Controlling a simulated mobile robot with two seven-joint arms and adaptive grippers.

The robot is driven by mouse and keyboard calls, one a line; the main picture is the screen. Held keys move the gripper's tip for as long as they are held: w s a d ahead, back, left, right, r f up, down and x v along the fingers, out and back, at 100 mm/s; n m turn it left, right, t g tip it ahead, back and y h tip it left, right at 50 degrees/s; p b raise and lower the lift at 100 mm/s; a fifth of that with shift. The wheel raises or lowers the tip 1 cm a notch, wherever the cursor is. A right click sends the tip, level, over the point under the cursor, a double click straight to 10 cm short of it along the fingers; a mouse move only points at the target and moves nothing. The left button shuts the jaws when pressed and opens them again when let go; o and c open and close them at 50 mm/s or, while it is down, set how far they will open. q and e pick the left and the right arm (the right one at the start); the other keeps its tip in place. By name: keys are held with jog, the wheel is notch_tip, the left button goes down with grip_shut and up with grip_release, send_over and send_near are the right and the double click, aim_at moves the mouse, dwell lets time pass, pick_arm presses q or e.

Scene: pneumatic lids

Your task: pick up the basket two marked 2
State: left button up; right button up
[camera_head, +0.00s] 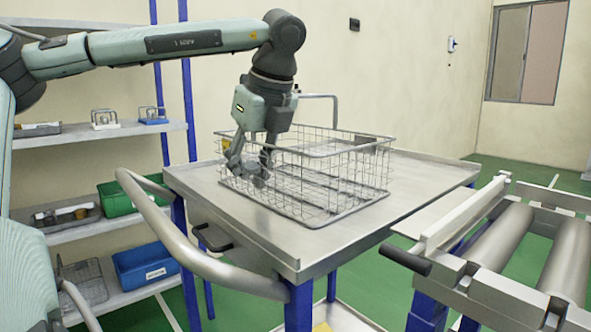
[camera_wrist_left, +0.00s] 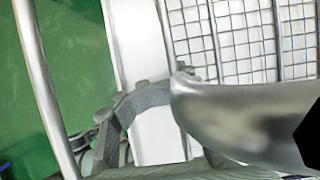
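A wire basket (camera_head: 330,175) stands upright on a steel-topped cart (camera_head: 210,185) in the head view. A small grey plate hangs on its far right side, but I cannot read a number on it. My left gripper (camera_head: 249,172) points down at the basket's left end, with its fingers on or beside the left wire wall. In the left wrist view, the gripper's fingertips (camera_wrist_left: 181,82) appear close together beside the basket's mesh (camera_wrist_left: 235,40). I cannot tell whether they grip the wire. My right gripper is not in view.
A shelf (camera_head: 75,135) at the left holds small metal items, a green bin (camera_head: 118,200) and a blue bin (camera_head: 146,266). The cart has a curved handle (camera_head: 190,250) in front. A roller conveyor (camera_head: 500,250) stands at the right. Bare cart top surrounds the basket.

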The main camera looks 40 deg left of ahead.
pick_arm(q)
jog(key=shift+a+f, duration=0.15)
jog(key=shift+f, duration=0.25)
grip_shut()
jog(key=shift+r, duration=0.1)
